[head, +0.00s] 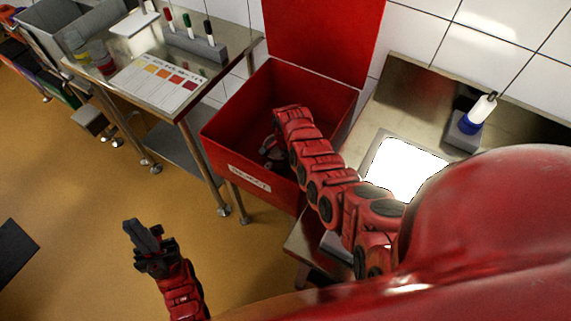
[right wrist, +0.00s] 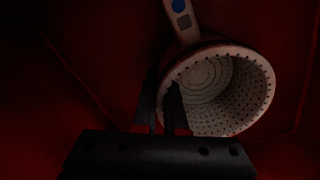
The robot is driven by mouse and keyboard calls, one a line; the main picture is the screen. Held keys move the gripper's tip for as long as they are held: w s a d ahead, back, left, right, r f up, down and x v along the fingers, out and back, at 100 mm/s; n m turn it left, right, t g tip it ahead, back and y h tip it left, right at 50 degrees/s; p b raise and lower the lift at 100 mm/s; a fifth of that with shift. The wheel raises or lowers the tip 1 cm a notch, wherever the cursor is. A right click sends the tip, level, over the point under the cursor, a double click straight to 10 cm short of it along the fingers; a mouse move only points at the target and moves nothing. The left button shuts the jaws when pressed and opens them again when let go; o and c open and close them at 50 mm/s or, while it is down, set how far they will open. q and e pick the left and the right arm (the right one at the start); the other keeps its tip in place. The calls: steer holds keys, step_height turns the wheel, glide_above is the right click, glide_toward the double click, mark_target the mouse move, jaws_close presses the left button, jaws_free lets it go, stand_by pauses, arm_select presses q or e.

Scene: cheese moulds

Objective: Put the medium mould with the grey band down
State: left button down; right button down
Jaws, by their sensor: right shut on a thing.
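The mould (right wrist: 240,85) shows in the right wrist view as a pale round cup full of small holes, tilted with its open mouth towards the camera. My right gripper (right wrist: 162,100) is shut on its rim at the left side. The colour of its band is too dark to tell. In the head view my right arm reaches down into the open red bin (head: 228,150), and my right gripper (head: 271,152) is a dark shape inside it. My left gripper (head: 148,243) is over the floor, away from everything; its opening is unclear.
A pale strip with a blue dot (right wrist: 180,18) lies beside the mould inside the bin. The bin's red lid (head: 325,35) stands open against the wall. A steel table with a colour chart (head: 158,82) and pens is left; a steel counter (head: 405,95) is right.

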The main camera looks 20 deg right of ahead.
steer(key=shift+w, duration=0.1)
steer(key=shift+f, duration=0.15)
steer(key=c, duration=1)
jaws_free()
steer(key=shift+r, duration=0.4)
steer(key=shift+w+r, duration=0.1)
steer(key=shift+r, duration=0.1)
step_height(320, 180, up, 11)
steer(key=shift+r, duration=0.15)
